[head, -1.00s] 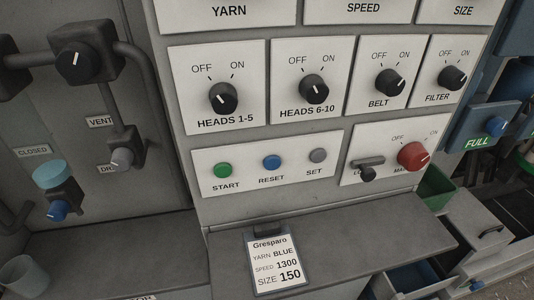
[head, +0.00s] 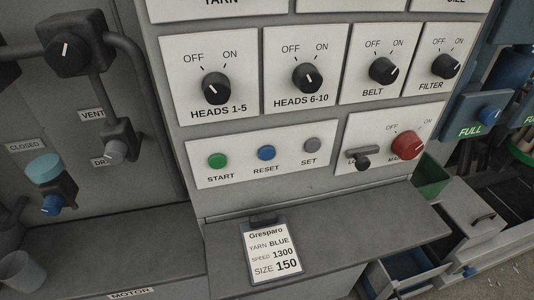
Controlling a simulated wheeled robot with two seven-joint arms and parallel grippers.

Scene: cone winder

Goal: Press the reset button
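The blue reset button (head: 266,153) is on a white panel (head: 238,177) of the cone winder, above the label RESET. A green start button (head: 217,160) is to its left and a grey set button (head: 311,145) to its right. Nothing touches or covers the reset button. Neither of my grippers shows in the head view.
Above are the black knobs HEADS 1-5 (head: 216,88), HEADS 6-10 (head: 307,79), BELT (head: 383,70) and FILTER (head: 445,66). A red knob (head: 406,146) is at the right. A grey ledge (head: 350,228) sticks out below, carrying a job card (head: 270,252).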

